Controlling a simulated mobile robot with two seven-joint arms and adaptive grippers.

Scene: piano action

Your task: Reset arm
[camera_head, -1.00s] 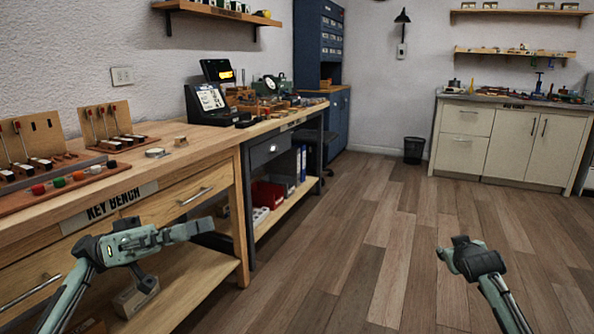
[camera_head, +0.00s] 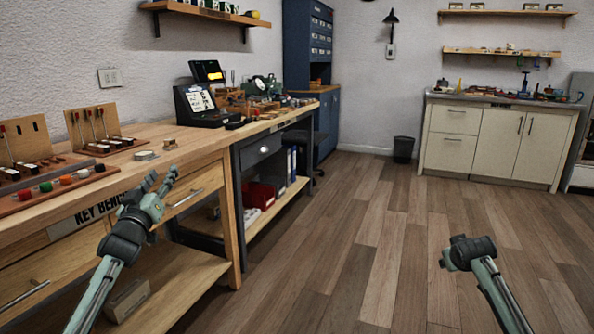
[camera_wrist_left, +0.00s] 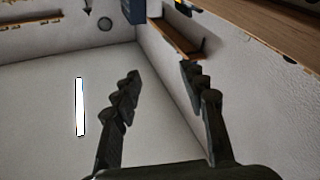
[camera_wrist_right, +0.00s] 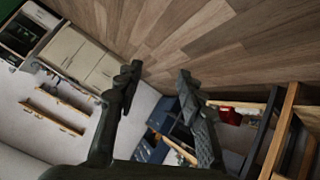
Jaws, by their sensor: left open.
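My left gripper (camera_head: 160,182) is in front of the key bench in the head view, with its fingers pointing up. In the left wrist view its two fingers (camera_wrist_left: 160,95) are apart with nothing between them. My right arm's end (camera_head: 465,252) is over the open floor at the lower right of the head view. In the right wrist view the right gripper's fingers (camera_wrist_right: 158,95) are spread apart and empty.
The wooden key bench (camera_head: 170,140) at left holds several tools and coloured pots. A grey bench (camera_head: 262,148) with a black terminal (camera_head: 195,104) stands behind it. A white cabinet (camera_head: 495,145) and a black bin (camera_head: 403,149) stand at the back. The wooden floor (camera_head: 370,230) is clear.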

